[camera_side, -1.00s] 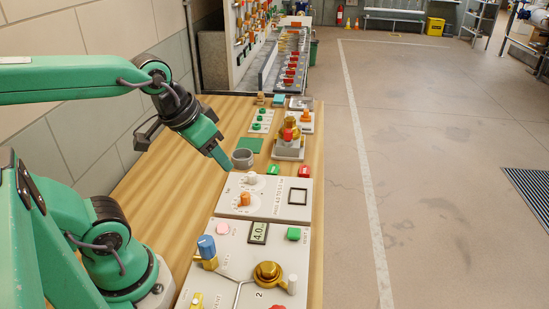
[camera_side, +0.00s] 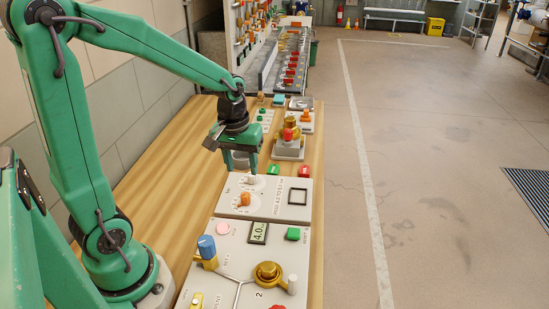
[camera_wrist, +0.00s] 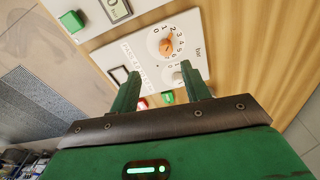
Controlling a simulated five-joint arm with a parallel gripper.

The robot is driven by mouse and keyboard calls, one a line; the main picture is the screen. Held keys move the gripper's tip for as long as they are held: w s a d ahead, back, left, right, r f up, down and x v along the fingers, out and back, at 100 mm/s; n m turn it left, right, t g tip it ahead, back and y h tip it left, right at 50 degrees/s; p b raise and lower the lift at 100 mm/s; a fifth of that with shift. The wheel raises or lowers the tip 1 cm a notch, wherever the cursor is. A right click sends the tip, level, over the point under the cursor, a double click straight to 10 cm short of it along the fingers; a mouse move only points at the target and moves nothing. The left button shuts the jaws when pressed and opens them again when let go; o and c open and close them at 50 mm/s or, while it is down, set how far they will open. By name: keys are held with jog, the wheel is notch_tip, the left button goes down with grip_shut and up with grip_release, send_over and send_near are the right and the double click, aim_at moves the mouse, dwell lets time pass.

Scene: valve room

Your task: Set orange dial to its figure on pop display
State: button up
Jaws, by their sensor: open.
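The orange dial (camera_side: 245,199) sits on a white panel, beside a printed scale; it also shows in the wrist view (camera_wrist: 167,46) with numerals around it. A white dial (camera_side: 252,180) is just behind it on the same panel. A display (camera_side: 259,232) on the nearer panel reads 4.0; its edge shows in the wrist view (camera_wrist: 117,8). I cannot tell whether it is the pop display. My gripper (camera_side: 241,167) is open and empty, pointing down above the panel's far edge. In the wrist view its fingertips (camera_wrist: 161,72) are apart, near the white dial, with the orange dial beyond.
A black square frame (camera_side: 298,196) is on the dial panel's right. Green (camera_side: 274,170) and red (camera_side: 304,171) buttons stand behind it. The nearer panel carries a blue-topped knob (camera_side: 207,250), a brass valve (camera_side: 267,273) and a green button (camera_side: 293,234). Bare wooden table lies left.

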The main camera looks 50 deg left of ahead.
aim_at(245, 194)
jog(key=shift+n+g, duration=0.5)
jog(key=shift+n, duration=0.3)
jog(key=shift+w+a+f, duration=0.25)
jog(key=shift+a+f, duration=0.05)
jog(key=shift+f, duration=0.35)
jog(key=shift+w+a+f, duration=0.2)
jog(key=shift+a+f, duration=0.1)
jog(key=shift+f, duration=0.35)
jog(key=shift+w+a+f, duration=0.25)
jog(key=shift+a+f, duration=0.05)
jog(key=shift+f, duration=0.35)
jog(key=shift+f, duration=0.1)
jog(key=shift+f, duration=3.8)
jog(key=shift+c, duration=0.5)
jog(key=c, duration=0.9)
